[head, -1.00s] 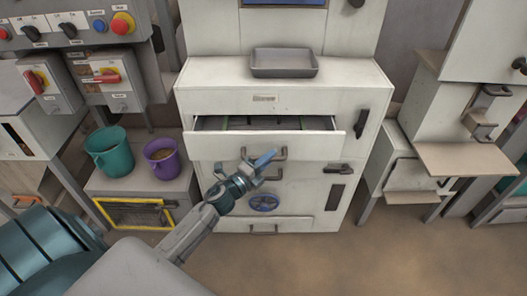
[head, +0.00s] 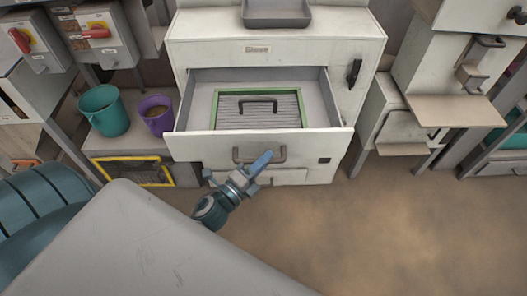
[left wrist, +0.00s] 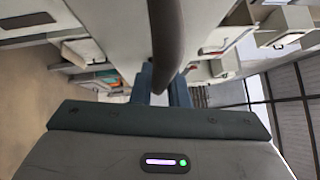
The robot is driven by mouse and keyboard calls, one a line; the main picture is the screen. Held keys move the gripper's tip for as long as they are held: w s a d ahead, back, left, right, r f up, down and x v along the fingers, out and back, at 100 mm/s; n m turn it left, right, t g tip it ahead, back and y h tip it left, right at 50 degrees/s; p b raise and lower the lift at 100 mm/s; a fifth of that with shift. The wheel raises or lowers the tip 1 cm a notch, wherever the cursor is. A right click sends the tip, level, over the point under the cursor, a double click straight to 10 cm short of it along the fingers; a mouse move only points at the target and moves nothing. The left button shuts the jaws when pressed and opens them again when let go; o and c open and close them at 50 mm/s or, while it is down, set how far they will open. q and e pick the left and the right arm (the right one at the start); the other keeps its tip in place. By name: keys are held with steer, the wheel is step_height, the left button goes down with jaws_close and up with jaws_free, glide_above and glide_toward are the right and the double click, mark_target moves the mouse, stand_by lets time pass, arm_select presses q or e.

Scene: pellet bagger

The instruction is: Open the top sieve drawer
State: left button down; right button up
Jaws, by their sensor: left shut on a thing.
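The top sieve drawer (head: 190,146) of the white cabinet (head: 296,50) is pulled well out. Inside it lies a sieve screen with a green frame (head: 262,122) and a dark handle on top. The drawer's front handle (head: 240,155) is a grey bar. My left gripper (head: 256,170) is at this front handle, shut on it. In the left wrist view the handle bar (left wrist: 166,40) runs down between the fingers (left wrist: 160,85), which partly hide behind it. My right gripper is not in view.
A grey tray (head: 277,14) sits on the cabinet top. A teal bucket (head: 104,112) and a purple bucket (head: 158,115) stand at the left on a low box with a yellow-framed grille (head: 133,172). The floor (head: 400,235) at right front is clear.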

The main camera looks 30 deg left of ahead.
arm_select(q)
steer(key=shift+s+d, duration=0.1)
steer(key=shift+s, duration=0.05)
steer(key=c, duration=1.4)
jaws_free()
steer(key=shift+f, duration=0.1)
